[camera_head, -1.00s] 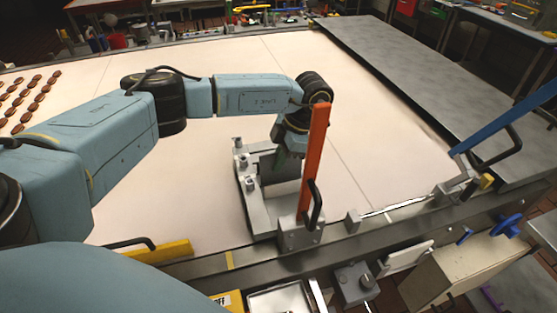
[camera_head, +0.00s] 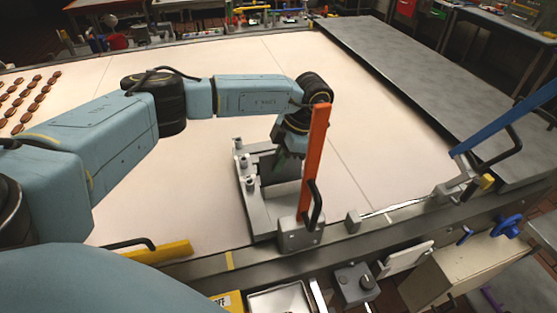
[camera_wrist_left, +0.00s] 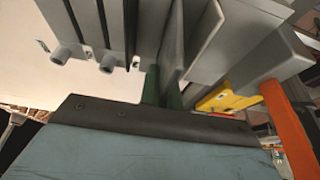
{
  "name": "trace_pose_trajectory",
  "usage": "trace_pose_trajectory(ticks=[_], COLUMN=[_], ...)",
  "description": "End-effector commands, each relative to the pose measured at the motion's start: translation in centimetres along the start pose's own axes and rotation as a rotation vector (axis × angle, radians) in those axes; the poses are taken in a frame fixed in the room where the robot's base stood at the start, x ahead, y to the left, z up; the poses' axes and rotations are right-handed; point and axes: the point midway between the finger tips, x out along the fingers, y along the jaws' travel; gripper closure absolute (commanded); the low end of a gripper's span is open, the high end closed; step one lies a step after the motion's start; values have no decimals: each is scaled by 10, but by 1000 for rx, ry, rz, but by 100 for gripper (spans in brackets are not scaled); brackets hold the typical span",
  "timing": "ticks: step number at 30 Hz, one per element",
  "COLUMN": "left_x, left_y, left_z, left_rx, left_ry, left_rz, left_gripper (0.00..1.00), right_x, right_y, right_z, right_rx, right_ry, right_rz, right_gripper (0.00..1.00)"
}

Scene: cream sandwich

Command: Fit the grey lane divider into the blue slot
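My left gripper (camera_head: 281,160) points down at a grey metal fixture beside the orange upright bar (camera_head: 315,165). In the left wrist view its green fingers (camera_wrist_left: 162,92) are close together at a thin grey upright plate (camera_wrist_left: 175,40), perhaps the grey lane divider. I cannot tell whether they grip it. The grey fixture (camera_head: 251,200) has short round posts and stands at the belt's near edge. A blue bar (camera_head: 505,118) with a black handle rises at the right, by the far end of the near rail. A blue slot cannot be made out. My right gripper is out of view.
The pale belt (camera_head: 375,150) is mostly clear, with rows of brown biscuits (camera_head: 28,98) at its far left. A grey metal table (camera_head: 410,70) lies to the right. A grey rail (camera_head: 375,238) with a yellow block (camera_head: 165,252) runs along the near edge.

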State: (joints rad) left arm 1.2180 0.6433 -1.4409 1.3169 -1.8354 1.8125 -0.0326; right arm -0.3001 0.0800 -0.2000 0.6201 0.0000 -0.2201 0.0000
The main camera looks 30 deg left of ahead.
Motion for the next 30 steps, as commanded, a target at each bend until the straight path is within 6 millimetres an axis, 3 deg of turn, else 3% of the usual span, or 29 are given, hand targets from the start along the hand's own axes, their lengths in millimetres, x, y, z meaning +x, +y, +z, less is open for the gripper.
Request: trace_pose_trajectory(ticks=[30], left_x=[16], left_y=[0], left_z=[7], left_rx=[0], left_ry=[0], left_rz=[0], left_gripper=[100], right_x=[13], right_y=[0], right_z=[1], right_rx=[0], right_ry=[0], right_rz=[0], right_gripper=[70])
